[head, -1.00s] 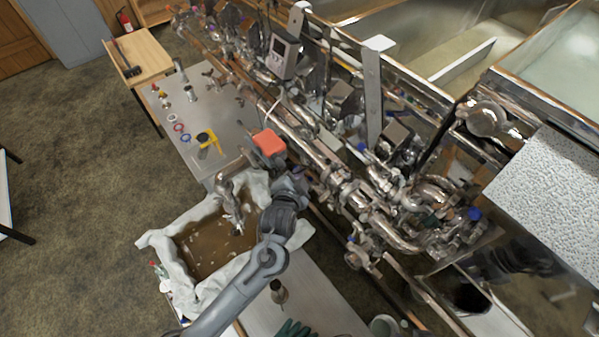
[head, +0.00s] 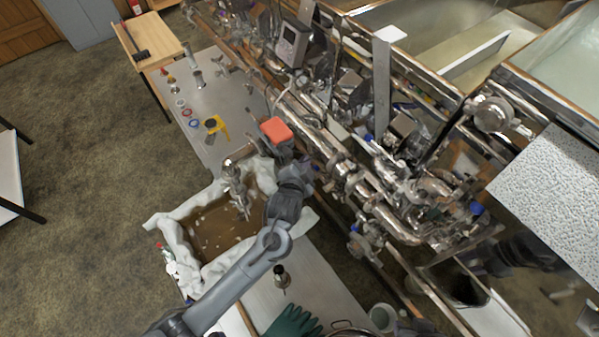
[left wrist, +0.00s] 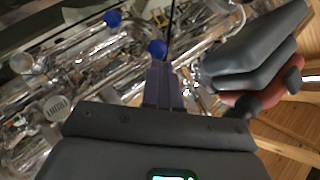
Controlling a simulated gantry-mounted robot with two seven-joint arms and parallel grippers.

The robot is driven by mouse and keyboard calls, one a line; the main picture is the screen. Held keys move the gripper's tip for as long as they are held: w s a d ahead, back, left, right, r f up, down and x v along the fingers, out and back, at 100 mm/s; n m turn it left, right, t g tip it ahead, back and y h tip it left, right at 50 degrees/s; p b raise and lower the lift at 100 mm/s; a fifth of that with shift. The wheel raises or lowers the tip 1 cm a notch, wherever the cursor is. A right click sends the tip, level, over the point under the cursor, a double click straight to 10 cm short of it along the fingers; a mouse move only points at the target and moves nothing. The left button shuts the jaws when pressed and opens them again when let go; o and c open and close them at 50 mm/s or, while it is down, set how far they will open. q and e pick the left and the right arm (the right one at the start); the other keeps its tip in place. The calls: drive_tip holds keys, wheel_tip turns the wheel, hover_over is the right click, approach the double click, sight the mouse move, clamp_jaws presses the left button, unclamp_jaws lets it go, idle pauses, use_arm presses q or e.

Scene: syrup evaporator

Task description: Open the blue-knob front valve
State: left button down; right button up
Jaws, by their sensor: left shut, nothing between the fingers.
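Several blue knobs sit among the shiny pipes of the evaporator. In the head view, one blue knob (head: 477,208) is at the right and another blue knob (head: 357,228) is lower, at the front. I cannot tell which is the front valve's. My left gripper (head: 308,168) is near the front pipes, its fingertips hard to make out. In the left wrist view, its fingers (left wrist: 161,84) are together and empty. They point toward a blue knob (left wrist: 157,48) just beyond the tips; contact cannot be told. Another blue knob (left wrist: 112,18) is farther up. My right gripper is not seen.
A cloth-lined tub of brown liquid (head: 205,235) is left of my arm. A steel table (head: 235,105) with small fittings is behind it. Green gloves (head: 293,322) lie at the front.

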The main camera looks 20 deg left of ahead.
use_arm(q)
drive_tip(key=s+d+r+p, duration=0.1)
drive_tip(key=s+r+p, duration=0.2)
drive_tip(key=s+r, duration=0.6)
drive_tip(key=s+a+f+g, duration=0.4)
drive_tip(key=s+a+f, duration=0.2)
drive_tip(key=s+f, duration=0.45)
drive_tip(key=s+a+r+n+g+h, duration=0.1)
drive_tip(key=s+n+g, duration=0.5)
drive_tip(key=s, duration=0.7)
drive_tip(key=shift+s+a+r, duration=0.3)
drive_tip(key=shift+a+r, duration=0.3)
drive_tip(key=shift+r, duration=0.05)
